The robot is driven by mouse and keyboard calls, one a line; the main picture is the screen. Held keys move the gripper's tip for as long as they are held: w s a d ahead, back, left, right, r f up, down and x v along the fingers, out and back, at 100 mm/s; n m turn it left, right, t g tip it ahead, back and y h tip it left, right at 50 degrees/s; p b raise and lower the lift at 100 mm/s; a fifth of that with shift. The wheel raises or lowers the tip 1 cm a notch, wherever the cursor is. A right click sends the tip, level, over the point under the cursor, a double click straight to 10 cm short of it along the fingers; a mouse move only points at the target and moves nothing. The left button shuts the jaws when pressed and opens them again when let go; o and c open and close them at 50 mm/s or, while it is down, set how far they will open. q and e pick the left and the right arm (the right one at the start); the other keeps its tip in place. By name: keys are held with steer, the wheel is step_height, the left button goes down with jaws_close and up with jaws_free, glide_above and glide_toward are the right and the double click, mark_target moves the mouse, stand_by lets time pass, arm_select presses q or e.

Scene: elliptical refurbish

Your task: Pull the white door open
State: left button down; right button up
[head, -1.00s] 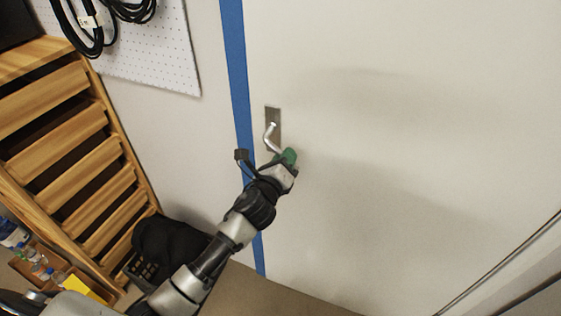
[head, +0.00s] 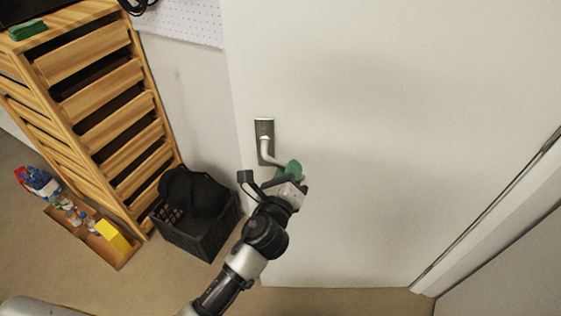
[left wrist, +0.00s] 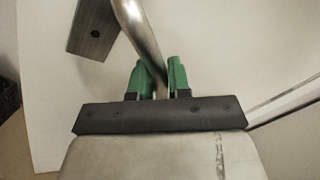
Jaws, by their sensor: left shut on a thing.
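The white door (head: 400,110) fills the middle and right of the head view. Its free left edge stands out from the wall, so it is partly open. A silver lever handle (head: 270,152) on a grey plate (head: 264,128) sits near that edge. My left gripper (head: 289,172) has its green fingertips at the lever's end. In the left wrist view, the handle (left wrist: 139,35) passes down between the fingertips (left wrist: 160,80), which are shut on it. The plate (left wrist: 95,28) shows at upper left. My right gripper is not in view.
A wooden drawer unit (head: 110,95) stands at left. A black crate (head: 195,232) with a dark bag (head: 195,190) is on the floor between it and the door. A wooden tray (head: 115,261) with bottles and a yellow box lies lower left.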

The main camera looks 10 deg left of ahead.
arm_select(q)
steer(key=shift+w+r, duration=0.15)
steer(key=shift+r, duration=0.05)
steer(key=shift+w, duration=0.15)
steer(key=c, duration=1.1)
jaws_free()
steer(key=shift+f, duration=0.1)
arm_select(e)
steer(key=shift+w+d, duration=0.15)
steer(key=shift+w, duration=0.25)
arm_select(q)
steer(key=shift+s+a+f, duration=0.1)
steer(key=shift+s, duration=0.1)
steer(key=shift+s, duration=0.35)
steer(key=shift+s+a+f+b, duration=0.1)
steer(key=shift+s+a+b, duration=0.2)
steer(key=shift+s, duration=1.35)
steer(key=shift+s+a+f+b, duration=0.1)
steer(key=shift+s+a+b, duration=0.2)
steer(key=shift+s, duration=1.3)
steer(key=shift+s+a+b, duration=0.15)
steer(key=shift+s+b, duration=0.25)
steer(key=shift+s, duration=1.25)
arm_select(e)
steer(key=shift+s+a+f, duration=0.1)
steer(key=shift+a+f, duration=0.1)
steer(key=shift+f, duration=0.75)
